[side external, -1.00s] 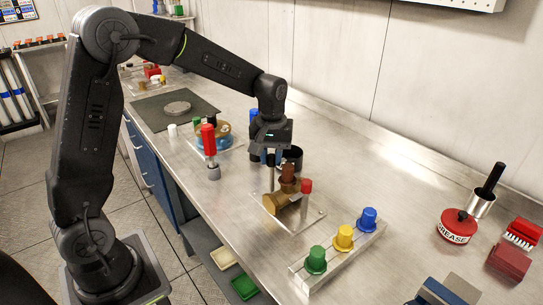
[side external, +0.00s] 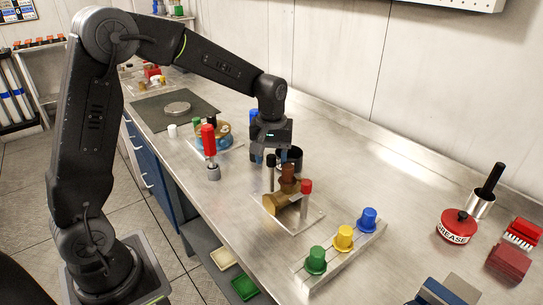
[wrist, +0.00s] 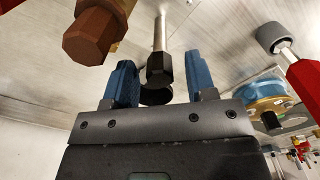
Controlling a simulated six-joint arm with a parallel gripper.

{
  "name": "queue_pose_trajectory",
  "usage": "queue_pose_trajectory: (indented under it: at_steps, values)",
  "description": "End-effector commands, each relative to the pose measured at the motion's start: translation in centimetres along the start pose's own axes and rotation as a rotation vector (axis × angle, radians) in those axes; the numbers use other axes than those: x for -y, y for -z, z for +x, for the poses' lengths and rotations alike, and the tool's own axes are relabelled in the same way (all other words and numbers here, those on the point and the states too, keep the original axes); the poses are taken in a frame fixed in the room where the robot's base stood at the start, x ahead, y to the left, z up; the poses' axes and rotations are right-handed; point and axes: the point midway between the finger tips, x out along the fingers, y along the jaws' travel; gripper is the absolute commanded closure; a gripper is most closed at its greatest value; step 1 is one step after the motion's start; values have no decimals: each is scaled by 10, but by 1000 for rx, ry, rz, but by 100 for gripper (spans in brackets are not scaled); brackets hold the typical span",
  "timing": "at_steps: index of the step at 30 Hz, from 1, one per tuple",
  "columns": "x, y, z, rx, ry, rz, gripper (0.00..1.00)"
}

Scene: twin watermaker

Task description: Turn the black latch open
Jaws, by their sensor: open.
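A black hexagonal knob (wrist: 159,70) tops a thin upright metal rod beside a brass valve (side external: 275,203) on a clear plate. It also shows in the side view (side external: 270,160). This knob may be the black latch; I cannot be sure. My gripper (wrist: 160,82) is open, with its blue fingers to either side of the knob in the wrist view. In the side view my gripper (side external: 270,152) is just above and around the knob's height. Contact with the knob cannot be told. The brown hexagonal top (wrist: 90,35) of the valve is close to one finger.
A red-handled tool (side external: 208,140) stands to the left, near a blue and brass fitting (side external: 222,135) with a black knob. Green, yellow and blue knobs (side external: 343,238) stand on a rail at front right. The bench's right middle is clear.

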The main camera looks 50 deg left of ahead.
Motion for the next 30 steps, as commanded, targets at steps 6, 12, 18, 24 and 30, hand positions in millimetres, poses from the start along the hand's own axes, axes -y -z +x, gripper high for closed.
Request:
queue_pose_trajectory:
  at_steps: [6, 12, 18, 24, 30]
  values:
    - [0, 0, -6, -2, -1, 1, 49]
    - [-1, 1, -40, -5, -4, 1, 49]
    - [0, 0, -86, -5, -3, 0, 49]
    - [0, 0, -121, -2, -2, 0, 49]
    - [0, 0, -136, 0, 0, 0, 49]
